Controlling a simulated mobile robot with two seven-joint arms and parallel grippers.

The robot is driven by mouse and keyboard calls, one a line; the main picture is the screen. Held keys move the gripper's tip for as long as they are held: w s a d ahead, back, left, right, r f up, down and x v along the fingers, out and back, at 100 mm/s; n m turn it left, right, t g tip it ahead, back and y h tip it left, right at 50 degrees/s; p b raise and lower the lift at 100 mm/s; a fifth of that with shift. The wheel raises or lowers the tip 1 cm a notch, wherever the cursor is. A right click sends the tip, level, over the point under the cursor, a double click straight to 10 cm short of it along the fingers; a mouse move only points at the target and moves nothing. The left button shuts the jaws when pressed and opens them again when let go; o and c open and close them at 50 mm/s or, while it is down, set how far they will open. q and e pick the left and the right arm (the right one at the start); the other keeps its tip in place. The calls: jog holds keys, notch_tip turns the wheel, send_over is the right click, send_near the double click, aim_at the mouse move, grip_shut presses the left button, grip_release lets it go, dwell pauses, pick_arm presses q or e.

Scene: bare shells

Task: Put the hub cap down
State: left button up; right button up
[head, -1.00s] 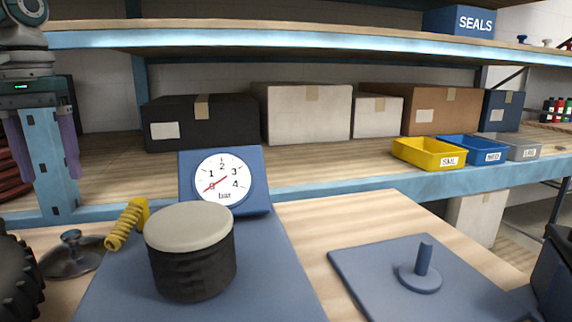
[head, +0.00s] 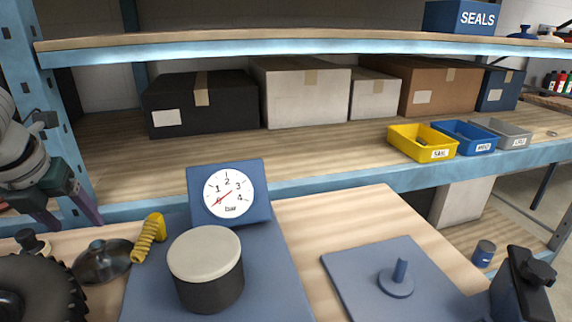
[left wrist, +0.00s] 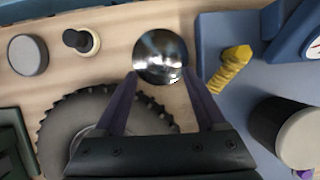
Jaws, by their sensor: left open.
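The hub cap (head: 103,262) is a shiny metal dome with a small knob. It sits on the wooden bench between the tyre and the blue mat. It also shows in the left wrist view (left wrist: 158,50), just beyond the fingertips. My left gripper (head: 86,212) is open, with slim purple fingers, and is behind and above the hub cap in the head view. In the left wrist view, the open fingers (left wrist: 160,78) point at the hub cap with nothing held between them. My right gripper is not in view.
A dark tyre (head: 40,290) lies left of the hub cap. A blue plate with a peg (head: 365,255) lies right. A shelf (head: 320,155) crosses behind.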

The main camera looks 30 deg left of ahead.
aim_at(97, 243)
pick_arm(q)
jog(key=b+x, duration=0.3)
jog(key=x, duration=0.5)
jog(key=shift+a+f+b, duration=0.15)
jog(key=shift+b, duration=0.15)
grip_shut()
dwell(0.6)
